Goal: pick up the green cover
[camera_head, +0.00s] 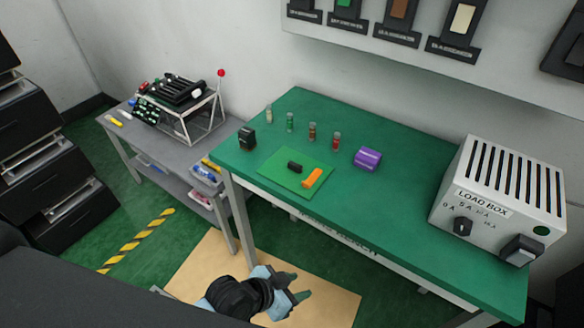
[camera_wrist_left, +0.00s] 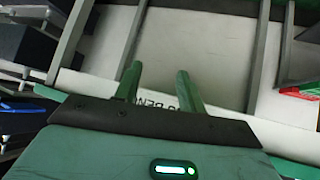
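I cannot tell for sure which thing is the green cover. A green piece (camera_head: 345,3) shows in a black wall holder at the top edge, partly cut off. A small green-tinted vial-like piece (camera_head: 290,122) stands upright on the green-topped workbench (camera_head: 400,180). A flat green mat (camera_head: 272,176) lies near the bench's front left. My left gripper (camera_head: 302,284) is low in front of the bench, apart from all of these. Its two fingers are spread with nothing between them, as the left wrist view (camera_wrist_left: 159,70) also shows. My right gripper is not in view.
A black block (camera_head: 294,167) and an orange piece (camera_head: 312,178) lie on the mat. A purple cylinder (camera_head: 367,158) lies beside several upright vials. A load box (camera_head: 500,200) fills the bench's right end. A grey side table (camera_head: 170,140) stands left. The bench middle is clear.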

